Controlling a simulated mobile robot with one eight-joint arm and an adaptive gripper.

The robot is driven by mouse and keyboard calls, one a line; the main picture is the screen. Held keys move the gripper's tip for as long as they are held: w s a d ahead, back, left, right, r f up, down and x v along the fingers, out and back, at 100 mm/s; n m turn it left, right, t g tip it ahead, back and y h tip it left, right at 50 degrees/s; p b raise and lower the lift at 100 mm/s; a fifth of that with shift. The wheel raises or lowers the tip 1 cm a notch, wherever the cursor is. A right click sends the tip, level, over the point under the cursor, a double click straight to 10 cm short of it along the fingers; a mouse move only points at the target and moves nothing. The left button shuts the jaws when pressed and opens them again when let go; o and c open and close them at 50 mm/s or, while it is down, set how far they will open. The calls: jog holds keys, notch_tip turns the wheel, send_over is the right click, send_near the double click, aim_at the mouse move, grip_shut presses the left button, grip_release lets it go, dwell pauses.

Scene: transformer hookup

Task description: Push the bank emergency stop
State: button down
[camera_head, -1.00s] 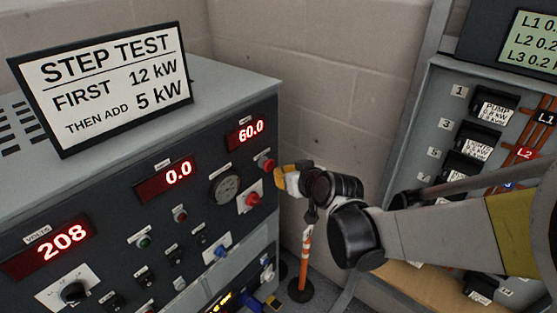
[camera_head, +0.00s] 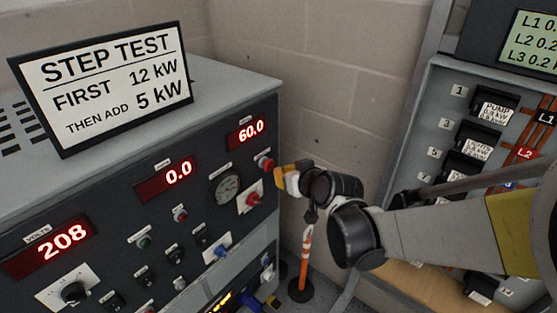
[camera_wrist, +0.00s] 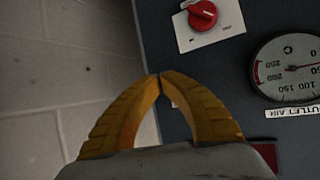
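The red mushroom button (camera_head: 265,163), which looks like the emergency stop, sits at the upper right of the dark control panel (camera_head: 110,235), below the 60.0 display. My gripper (camera_head: 279,178) is just right of this button in the head view, near the panel's right edge; contact cannot be told. In the wrist view, the yellow fingertips of my gripper (camera_wrist: 158,76) meet, with nothing between them. The button cannot be made out there and may be behind the fingers. A red rotary knob (camera_wrist: 203,15) on a white plate is beyond the fingertips; it also shows in the head view (camera_head: 252,199).
A round gauge (camera_head: 227,188) is left of the knob. A STEP TEST sign (camera_head: 105,85) stands on the cabinet. An orange-and-white post (camera_head: 305,255) stands behind my arm. A breaker panel (camera_head: 425,130) is at the right.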

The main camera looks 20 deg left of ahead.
jog(key=shift+w+a, duration=0.15)
jog(key=shift+a, duration=0.25)
jog(key=shift+w+a, duration=0.2)
jog(key=shift+a, duration=0.2)
dwell(0.6)
jog(key=shift+d, duration=0.15)
jog(key=shift+s+d, duration=0.35)
jog(key=shift+d, duration=0.35)
jog(key=shift+s+d, duration=0.4)
jog(key=shift+d, duration=0.5)
jog(key=shift+s+d, duration=0.35)
jog(key=shift+d, duration=0.6)
jog(key=shift+s+d, duration=0.4)
jog(key=shift+d, duration=0.5)
